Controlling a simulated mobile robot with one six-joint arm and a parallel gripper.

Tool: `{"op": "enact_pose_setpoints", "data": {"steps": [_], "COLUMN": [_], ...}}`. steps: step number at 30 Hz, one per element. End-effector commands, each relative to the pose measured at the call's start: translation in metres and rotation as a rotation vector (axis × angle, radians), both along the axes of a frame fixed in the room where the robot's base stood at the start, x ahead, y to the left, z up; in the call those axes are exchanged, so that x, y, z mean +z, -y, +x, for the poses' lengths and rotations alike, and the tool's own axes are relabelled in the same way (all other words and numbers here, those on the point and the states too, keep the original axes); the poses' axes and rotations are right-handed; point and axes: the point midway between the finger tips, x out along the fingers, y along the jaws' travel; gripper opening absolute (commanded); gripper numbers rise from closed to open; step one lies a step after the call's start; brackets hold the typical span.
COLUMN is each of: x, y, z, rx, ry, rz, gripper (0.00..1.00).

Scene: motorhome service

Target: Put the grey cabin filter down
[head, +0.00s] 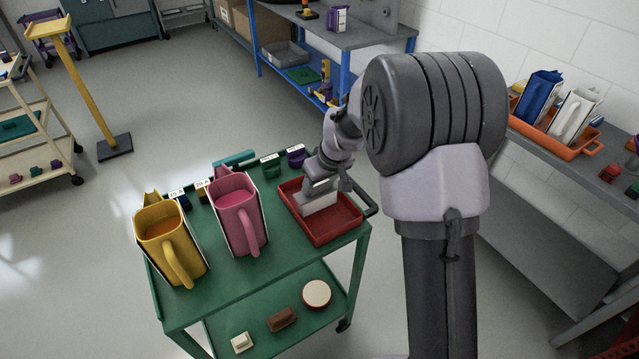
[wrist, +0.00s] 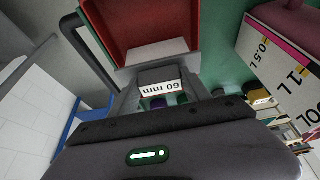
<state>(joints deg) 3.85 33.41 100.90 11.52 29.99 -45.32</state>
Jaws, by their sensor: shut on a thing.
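My gripper (head: 320,188) reaches down over the red tray (head: 346,234) on the green cart. It is shut on the grey cabin filter (head: 318,204), a pale grey block that shows at or just above the inside of the tray. I cannot tell whether its underside touches the tray floor. In the wrist view the pale filter (wrist: 158,51) sits at the fingertips, with the red tray (wrist: 135,28) beyond it. A grey part with a "60 mm" label shows between the fingers. The fingers and wrist hide part of the filter.
A pink jug (head: 238,212) and a yellow jug (head: 170,245) stand left of the tray on the green cart (head: 270,268). Small labelled blocks line its back edge. The lower shelf holds a round tin (head: 316,293) and small blocks. An orange tray (head: 553,135) stands on the right bench.

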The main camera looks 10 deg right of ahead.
Motion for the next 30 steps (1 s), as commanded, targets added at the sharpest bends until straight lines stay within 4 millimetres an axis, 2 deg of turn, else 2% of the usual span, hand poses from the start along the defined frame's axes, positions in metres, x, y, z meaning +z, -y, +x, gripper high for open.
{"op": "enact_pose_setpoints", "data": {"steps": [1, 2, 5, 13, 16, 24, 27, 30], "x": [-0.003, -0.003, -0.002, -0.001, 0.008, 0.079, 0.098, 0.109], "y": [0.000, 0.000, 0.000, 0.000, 0.001, 0.009, 0.012, 0.014], "z": [0.000, 0.000, 0.000, 0.000, -0.001, -0.028, -0.037, -0.042], "rx": [0.000, 0.000, 0.000, 0.000, 0.000, 0.000, -0.001, 0.000], "ry": [0.000, 0.000, 0.000, 0.000, 0.001, 0.002, 0.001, 0.000], "rz": [0.000, 0.000, 0.000, 0.000, 0.000, 0.000, 0.001, 0.000], "gripper": [0.00, 0.59, 0.77, 0.77, 0.77, 0.77, 0.77, 0.77]}}
